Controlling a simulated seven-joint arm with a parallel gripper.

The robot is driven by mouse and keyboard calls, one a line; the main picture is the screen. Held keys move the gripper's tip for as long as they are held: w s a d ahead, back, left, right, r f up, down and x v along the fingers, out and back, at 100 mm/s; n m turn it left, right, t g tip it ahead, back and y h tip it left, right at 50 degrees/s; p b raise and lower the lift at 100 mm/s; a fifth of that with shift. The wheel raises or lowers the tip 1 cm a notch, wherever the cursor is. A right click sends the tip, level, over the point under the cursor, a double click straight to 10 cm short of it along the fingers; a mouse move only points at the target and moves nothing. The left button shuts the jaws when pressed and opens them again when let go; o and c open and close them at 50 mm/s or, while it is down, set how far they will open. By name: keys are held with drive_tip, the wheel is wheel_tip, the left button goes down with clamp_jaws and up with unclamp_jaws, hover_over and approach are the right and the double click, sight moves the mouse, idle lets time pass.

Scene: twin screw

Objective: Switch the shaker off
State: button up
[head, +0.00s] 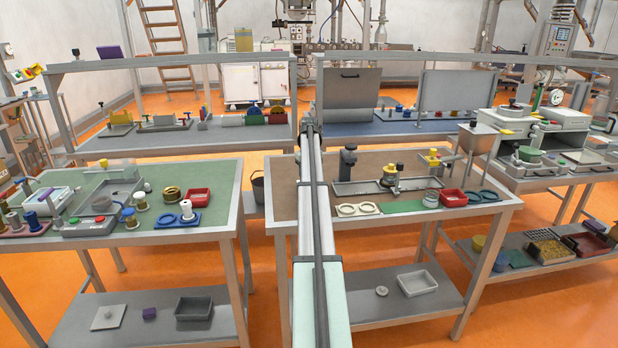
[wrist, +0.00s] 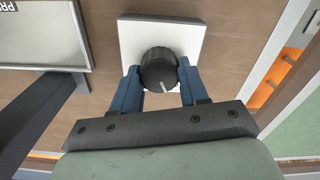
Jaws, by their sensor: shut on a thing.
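In the wrist view, a round black knob (wrist: 158,70) with a white pointer line stands on a white square plate (wrist: 185,28). The pointer is at the knob's near side, toward my gripper's base. My gripper (wrist: 160,80) has its two blue fingers shut on the knob, one on each side. In the head view, I cannot make out the knob or the fingers; my arm covers the middle. A long grey tray (head: 415,184) with a yellow-topped item (head: 389,170) is on the brown table. I cannot tell which item is the shaker.
A dark post (head: 348,165) stands at the tray's left end. Pale rings (head: 358,209), a red bin (head: 452,197) and blue rings (head: 482,196) lie along the brown table's front. The left bench (head: 215,228) carries a grey box (head: 98,224) with buttons.

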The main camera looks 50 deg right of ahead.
drive_tip(key=shift+n, duration=0.6)
drive_tip(key=o, duration=1.1)
drive_tip(key=shift+c, duration=0.2)
wheel_tip(320, 180, up, 14)
drive_tip(key=shift+f, duration=0.15)
